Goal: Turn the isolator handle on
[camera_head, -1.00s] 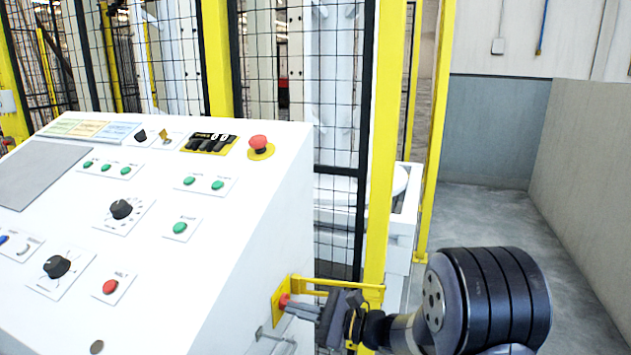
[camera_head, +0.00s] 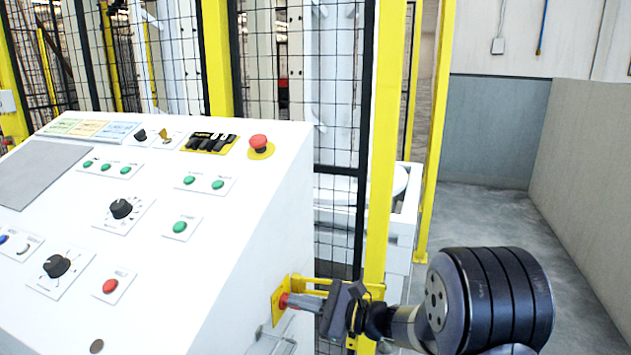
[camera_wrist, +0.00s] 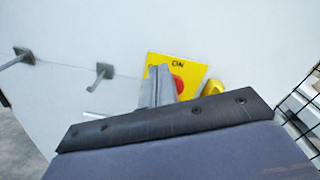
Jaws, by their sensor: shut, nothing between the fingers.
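The isolator is on the right side wall of the white control console, with a yellow plate (camera_head: 278,303) and a red handle (camera_head: 284,300). In the wrist view the yellow plate (camera_wrist: 192,68) carries an "ON" label, and the red handle (camera_wrist: 179,85) is partly hidden behind my fingers. My gripper (camera_head: 293,301) reaches in from the right, with its fingertips at the red handle. In the wrist view my gripper (camera_wrist: 160,72) is shut with nothing between the fingers, and overlaps the handle's left side. I cannot tell whether they touch, nor the handle's exact angle.
A yellow guard bar (camera_head: 335,285) stands out around the isolator; its rounded end (camera_wrist: 213,87) shows beside the plate. Metal hooks (camera_wrist: 104,72) stick out of the console wall (camera_wrist: 70,30). A yellow post (camera_head: 383,150) and mesh fence stand close behind. The floor to the right is clear.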

